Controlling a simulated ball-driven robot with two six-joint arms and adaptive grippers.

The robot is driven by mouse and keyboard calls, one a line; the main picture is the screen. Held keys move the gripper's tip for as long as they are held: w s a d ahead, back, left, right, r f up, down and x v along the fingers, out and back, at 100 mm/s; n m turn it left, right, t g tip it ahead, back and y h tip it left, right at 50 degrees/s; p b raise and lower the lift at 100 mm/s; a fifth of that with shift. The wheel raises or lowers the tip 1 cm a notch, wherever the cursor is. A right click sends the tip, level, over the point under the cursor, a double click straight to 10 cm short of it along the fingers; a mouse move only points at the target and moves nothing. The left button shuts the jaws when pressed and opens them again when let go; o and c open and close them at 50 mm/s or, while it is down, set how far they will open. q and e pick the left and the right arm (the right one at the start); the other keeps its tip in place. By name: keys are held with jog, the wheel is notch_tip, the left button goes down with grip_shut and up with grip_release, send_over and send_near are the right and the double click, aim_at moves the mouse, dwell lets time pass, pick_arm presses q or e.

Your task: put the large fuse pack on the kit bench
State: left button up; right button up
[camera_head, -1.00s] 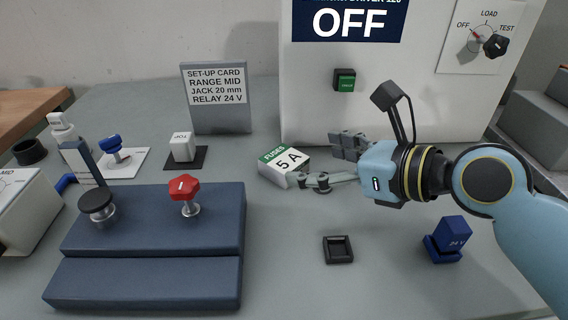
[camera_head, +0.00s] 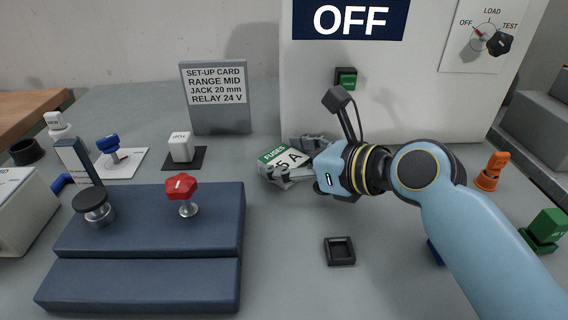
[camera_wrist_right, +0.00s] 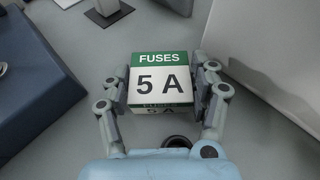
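The fuse pack (camera_head: 282,158) is a white box with a green band, marked "FUSES 5 A". It lies on the grey bench in front of the white machine. It also shows in the right wrist view (camera_wrist_right: 160,82). My right gripper (camera_head: 300,160) reaches it from the right, with one finger on each side of the pack. In the right wrist view the fingers (camera_wrist_right: 163,88) stand close to both sides of the pack; I cannot tell whether both press on it. My left gripper is not in view. No kit bench can be made out for certain.
A blue stepped block (camera_head: 150,245) with a red knob (camera_head: 181,187) stands at the left front. A small black tray (camera_head: 339,251) lies in front of my right arm. The set-up card (camera_head: 217,97) stands behind. Orange (camera_head: 492,171) and green (camera_head: 545,230) parts stand at right.

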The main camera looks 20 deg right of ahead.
jog(key=c, duration=0.7)
